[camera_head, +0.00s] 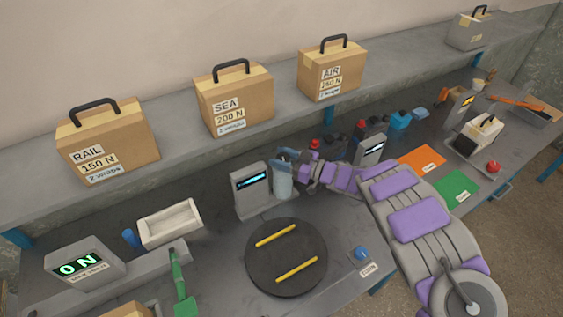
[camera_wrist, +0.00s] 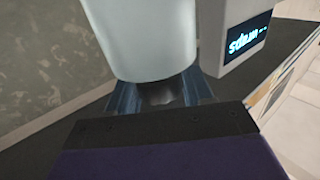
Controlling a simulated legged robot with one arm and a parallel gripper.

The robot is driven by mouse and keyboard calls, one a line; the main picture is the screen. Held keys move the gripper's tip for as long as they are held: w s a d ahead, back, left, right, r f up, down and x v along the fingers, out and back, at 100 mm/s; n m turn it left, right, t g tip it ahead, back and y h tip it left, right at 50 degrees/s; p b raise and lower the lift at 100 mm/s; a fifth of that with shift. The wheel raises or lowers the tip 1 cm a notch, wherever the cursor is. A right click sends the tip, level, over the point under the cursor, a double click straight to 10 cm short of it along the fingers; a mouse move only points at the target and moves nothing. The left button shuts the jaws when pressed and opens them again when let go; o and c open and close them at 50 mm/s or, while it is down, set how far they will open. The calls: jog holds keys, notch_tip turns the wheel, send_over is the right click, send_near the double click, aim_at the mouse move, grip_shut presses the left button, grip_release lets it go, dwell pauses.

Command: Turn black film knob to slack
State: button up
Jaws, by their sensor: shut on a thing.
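The white film roll (camera_head: 282,182) stands upright beside a grey post (camera_head: 250,190) with a lit display. In the wrist view the roll (camera_wrist: 143,35) fills the top centre, and the post's display (camera_wrist: 248,32) reads "wraps --" upside down. My gripper (camera_head: 285,157) is at the roll's top end in the head view. In the wrist view its blue fingers (camera_wrist: 160,92) are on both sides of a dark piece, the black film knob (camera_wrist: 163,93), at the roll's end. My fingers are shut on it. The knob is mostly hidden, and its setting cannot be read.
A black turntable (camera_head: 286,258) with two yellow strips lies in front of the roll. A force readout (camera_head: 84,263) shows 0 N at left. A white tray (camera_head: 170,223) is nearby. Boxes labelled RAIL (camera_head: 108,142), SEA (camera_head: 234,100) and AIR (camera_head: 332,70) stand on the shelf.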

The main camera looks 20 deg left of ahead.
jog(key=n+g+b, duration=0.3)
jog(key=g, duration=0.1)
jog(key=shift+w+f+g+b, duration=0.1)
jog(key=shift+f+g+b, duration=0.05)
jog(key=shift+g+b, duration=0.2)
jog(key=shift+n+g+h+b, duration=0.3)
jog(key=shift+n+g+b, duration=0.25)
jog(key=shift+g, duration=0.2)
jog(key=shift+d+r+g, duration=0.1)
jog(key=shift+r+g, duration=0.15)
jog(key=shift+g, duration=0.05)
jog(key=o, duration=1)
jog(key=shift+c, duration=0.2)
jog(key=p+v, duration=0.3)
jog(key=v, duration=1.4)
jog(key=shift+w+d, duration=0.15)
jog(key=shift+d, duration=0.05)
jog(key=shift+a, duration=0.1)
